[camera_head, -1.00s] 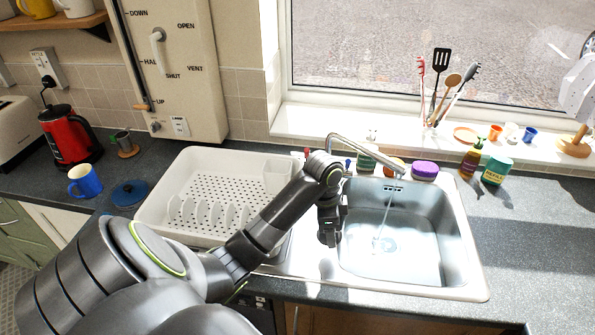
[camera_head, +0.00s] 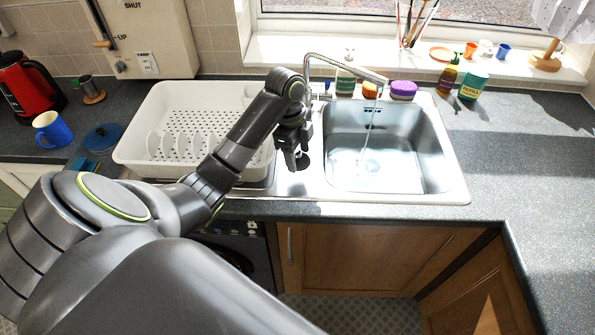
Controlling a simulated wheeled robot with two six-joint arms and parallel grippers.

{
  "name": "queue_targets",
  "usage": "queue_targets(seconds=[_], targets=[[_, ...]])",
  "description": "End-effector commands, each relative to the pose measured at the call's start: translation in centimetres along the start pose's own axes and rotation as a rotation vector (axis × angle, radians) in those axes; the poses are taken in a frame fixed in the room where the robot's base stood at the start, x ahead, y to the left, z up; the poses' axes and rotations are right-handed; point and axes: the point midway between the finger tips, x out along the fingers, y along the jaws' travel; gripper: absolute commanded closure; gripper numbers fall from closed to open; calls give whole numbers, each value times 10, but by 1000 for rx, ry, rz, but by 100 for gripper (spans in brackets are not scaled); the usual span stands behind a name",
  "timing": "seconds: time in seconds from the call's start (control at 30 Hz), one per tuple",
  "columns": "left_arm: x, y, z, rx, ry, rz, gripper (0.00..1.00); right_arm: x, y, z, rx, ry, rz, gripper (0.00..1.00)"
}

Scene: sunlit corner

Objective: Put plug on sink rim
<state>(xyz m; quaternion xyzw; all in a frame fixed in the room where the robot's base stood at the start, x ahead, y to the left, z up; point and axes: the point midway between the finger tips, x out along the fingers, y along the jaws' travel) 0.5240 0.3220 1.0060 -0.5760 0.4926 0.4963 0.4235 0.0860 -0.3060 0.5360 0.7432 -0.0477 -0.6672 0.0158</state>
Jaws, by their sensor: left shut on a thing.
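The steel sink (camera_head: 455,185) is set in the worktop, with water running from its tap (camera_head: 345,69) into the basin. My left gripper (camera_head: 297,164) points down over the flat steel rim just left of the basin. It is shut on a small dark thing, which looks like the plug (camera_head: 303,161), at its fingertips. The fingers hide part of it, and I cannot tell whether it touches the rim. My right gripper is not in view.
A white dish rack (camera_head: 136,127) stands left of the sink, close to my left arm. Small jars, one with a purple lid (camera_head: 403,88), stand behind the basin. The worktop right of the sink is clear.

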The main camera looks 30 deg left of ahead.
Motion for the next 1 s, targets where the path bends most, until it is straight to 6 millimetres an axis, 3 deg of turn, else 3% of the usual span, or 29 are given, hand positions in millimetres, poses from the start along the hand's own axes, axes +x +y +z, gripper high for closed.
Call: queue_targets(seconds=[0.23,0.4,0.8,0.83,1.0], targets=[[30,1,4,-3,0,3,65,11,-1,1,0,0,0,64],[50,0,7,-1,1,2,65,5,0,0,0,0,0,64],[56,0,8,-1,-1,0,65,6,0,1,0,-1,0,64],[57,0,8,-1,-1,0,40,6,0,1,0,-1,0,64],[56,0,8,-1,-1,-1,19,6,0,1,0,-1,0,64]])
